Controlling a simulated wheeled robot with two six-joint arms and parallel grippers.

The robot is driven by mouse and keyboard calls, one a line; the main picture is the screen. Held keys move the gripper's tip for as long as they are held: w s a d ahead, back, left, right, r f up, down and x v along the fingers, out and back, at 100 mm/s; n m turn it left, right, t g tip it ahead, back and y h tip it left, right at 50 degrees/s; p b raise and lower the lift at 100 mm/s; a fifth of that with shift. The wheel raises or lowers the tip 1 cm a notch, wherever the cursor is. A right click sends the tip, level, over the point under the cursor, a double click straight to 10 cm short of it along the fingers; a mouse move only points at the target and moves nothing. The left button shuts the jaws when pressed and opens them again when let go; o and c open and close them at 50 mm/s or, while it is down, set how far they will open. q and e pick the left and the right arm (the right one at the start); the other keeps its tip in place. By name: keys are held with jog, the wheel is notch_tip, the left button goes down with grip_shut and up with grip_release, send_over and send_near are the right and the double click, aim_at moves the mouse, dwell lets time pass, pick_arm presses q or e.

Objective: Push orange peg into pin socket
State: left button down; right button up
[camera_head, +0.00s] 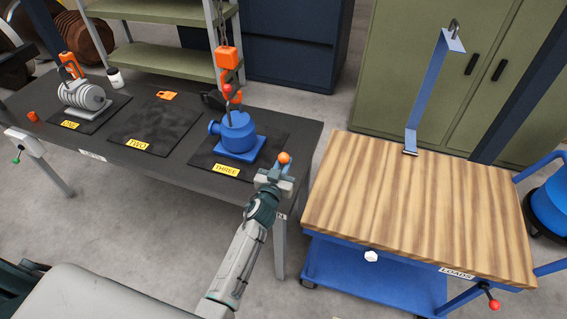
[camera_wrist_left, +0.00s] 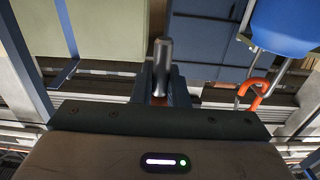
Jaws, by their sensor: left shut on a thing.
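My left gripper (camera_head: 274,179) is at the right front corner of the dark table, shut on the orange peg (camera_head: 284,158). The peg's round orange head shows just above the fingers in the head view. In the left wrist view a grey metal shaft (camera_wrist_left: 162,68) stands between the fingers of my left gripper (camera_wrist_left: 160,85). I cannot make out the pin socket; the gripper and arm cover part of the table corner, and I cannot tell whether the peg touches anything there. My right gripper is not in view.
A blue pump (camera_head: 238,137) stands on pad THREE with an orange hoist block (camera_head: 228,57) above it. A grey motor (camera_head: 84,96) sits on pad ONE. A wood-topped cart (camera_head: 415,210) with a blue upright stands to the right, across a narrow gap. Pad TWO is mostly clear.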

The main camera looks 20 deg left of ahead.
pick_arm(q)
jog(key=shift+a, duration=0.1)
jog(key=shift+f+b, duration=0.45)
jog(key=shift+f, duration=0.15)
notch_tip(320, 180, down, 2)
jog(key=shift+f+b, duration=0.25)
jog(key=shift+b, duration=1)
jog(key=shift+f+b, duration=0.8)
jog(key=shift+f, duration=0.25)
jog(key=shift+f+b, duration=0.5)
jog(key=shift+b, duration=0.1)
